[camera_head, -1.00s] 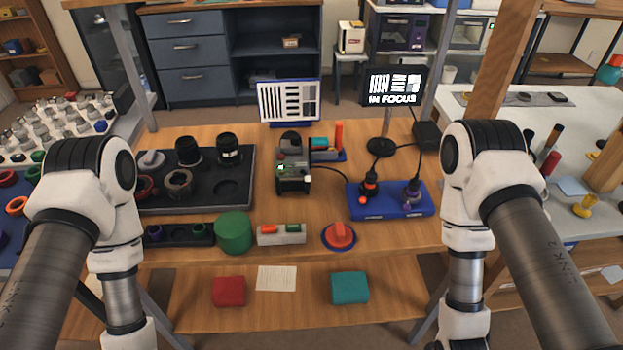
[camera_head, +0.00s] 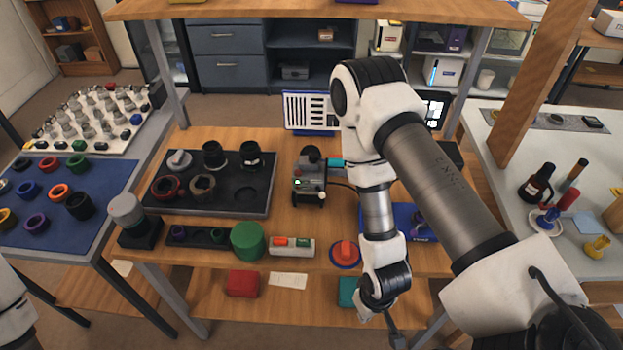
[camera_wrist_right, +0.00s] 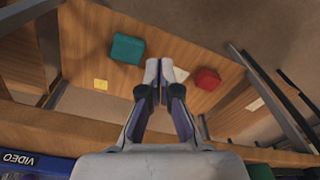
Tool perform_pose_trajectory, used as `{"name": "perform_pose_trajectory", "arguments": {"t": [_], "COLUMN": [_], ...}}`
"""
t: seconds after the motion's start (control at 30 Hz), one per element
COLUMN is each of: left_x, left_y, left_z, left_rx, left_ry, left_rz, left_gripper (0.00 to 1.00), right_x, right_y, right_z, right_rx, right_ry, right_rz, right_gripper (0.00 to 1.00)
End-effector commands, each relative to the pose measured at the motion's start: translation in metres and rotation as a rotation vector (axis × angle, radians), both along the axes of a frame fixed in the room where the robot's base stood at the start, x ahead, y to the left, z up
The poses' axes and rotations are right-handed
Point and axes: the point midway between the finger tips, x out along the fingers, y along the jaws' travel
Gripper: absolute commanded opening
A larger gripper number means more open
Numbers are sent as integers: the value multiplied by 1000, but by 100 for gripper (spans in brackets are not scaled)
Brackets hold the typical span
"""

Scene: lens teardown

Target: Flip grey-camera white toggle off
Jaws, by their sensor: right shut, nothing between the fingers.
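The grey camera (camera_head: 310,178) stands at the middle of the wooden workbench in the head view, with a small green light on its front. A small pale knob at its lower right may be the white toggle; it is too small to tell its position. My right arm reaches down just right of the camera. My right gripper (camera_wrist_right: 160,72) is shut and empty, pointing down over the lower shelf in the right wrist view, in front of the bench and apart from the camera. My left gripper is out of view; only a bit of my left arm shows at the left edge.
The black lens tray (camera_head: 262,207) lies left of the camera. My right arm partly covers the blue board (camera_head: 404,212) and the screen (camera_head: 437,108).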

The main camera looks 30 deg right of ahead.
Motion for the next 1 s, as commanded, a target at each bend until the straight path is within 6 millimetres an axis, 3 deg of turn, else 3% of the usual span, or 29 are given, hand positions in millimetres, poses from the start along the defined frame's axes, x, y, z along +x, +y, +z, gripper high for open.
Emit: {"name": "perform_pose_trajectory", "arguments": {"t": [0.03, 0.17, 0.5, 0.7, 1.0], "left_x": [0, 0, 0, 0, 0], "left_y": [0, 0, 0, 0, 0], "left_z": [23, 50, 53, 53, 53], "left_rx": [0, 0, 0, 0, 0], "left_ry": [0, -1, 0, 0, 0], "left_rz": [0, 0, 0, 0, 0], "left_gripper": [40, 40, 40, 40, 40], "right_x": [8, 40, 132, 155, 158], "right_y": [-4, -21, -85, -105, -108], "right_z": [27, 71, 152, 180, 184], "right_rx": [6, 34, 196, 275, 287], "right_ry": [-19, -104, -442, -565, -583], "right_rz": [-20, -94, -357, -441, -452], "right_gripper": [0, 0, 0, 0, 0]}}
